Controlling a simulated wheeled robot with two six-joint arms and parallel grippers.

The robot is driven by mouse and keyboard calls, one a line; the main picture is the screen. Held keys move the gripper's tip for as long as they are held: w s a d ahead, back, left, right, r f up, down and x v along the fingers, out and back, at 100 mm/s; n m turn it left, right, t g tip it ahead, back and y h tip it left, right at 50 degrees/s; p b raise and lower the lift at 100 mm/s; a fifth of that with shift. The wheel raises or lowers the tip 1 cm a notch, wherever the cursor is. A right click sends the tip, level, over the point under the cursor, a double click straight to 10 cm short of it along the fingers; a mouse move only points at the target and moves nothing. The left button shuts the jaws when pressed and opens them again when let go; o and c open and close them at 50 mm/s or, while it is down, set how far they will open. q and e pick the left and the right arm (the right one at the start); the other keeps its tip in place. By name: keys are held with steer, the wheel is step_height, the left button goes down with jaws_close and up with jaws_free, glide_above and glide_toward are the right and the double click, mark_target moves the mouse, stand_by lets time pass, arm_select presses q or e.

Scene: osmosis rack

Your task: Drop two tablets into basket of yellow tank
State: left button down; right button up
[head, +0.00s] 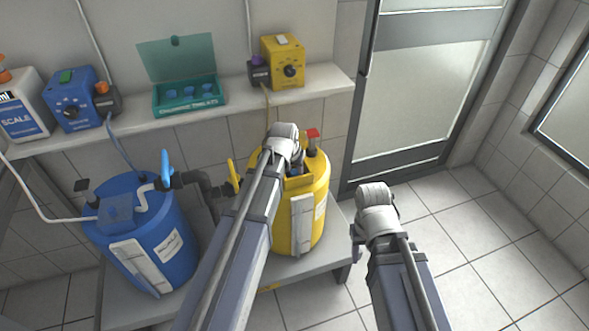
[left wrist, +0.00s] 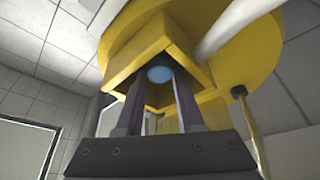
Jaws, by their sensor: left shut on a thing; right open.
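The yellow tank (head: 303,222) stands on the bench, and its yellow box-shaped basket (head: 298,184) shows at the top front. My left gripper (head: 296,168) is over the basket, its fingertips partly hidden in the head view. In the left wrist view my left gripper (left wrist: 159,82) is shut on a round blue tablet (left wrist: 159,74), framed by the walls of the yellow basket (left wrist: 150,40). My right gripper (head: 360,240) is open and empty, right of the tank over the floor.
A blue tank (head: 170,235) with a blue-handled valve stands left of the yellow tank, joined by dark piping (head: 200,182). Above, the shelf (head: 130,124) carries a yellow pump (head: 283,62), a blue pump (head: 75,100) and a white-and-blue jug (head: 20,110). Floor at right is clear.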

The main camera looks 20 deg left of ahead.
arm_select(q)
steer(key=shift+f+b, duration=0.4)
stand_by(0.7)
stand_by(0.3)
steer(key=shift+c, duration=2.2)
jaws_free()
steer(key=shift+c, duration=1.1)
steer(key=shift+o, duration=1.3)
steer(key=shift+a, duration=0.1)
steer(key=shift+s+r+p, duration=0.1)
steer(key=shift+r+p, duration=0.5)
steer(key=shift+p, duration=0.05)
steer(key=shift+r+p, duration=1)
steer(key=shift+r, duration=0.05)
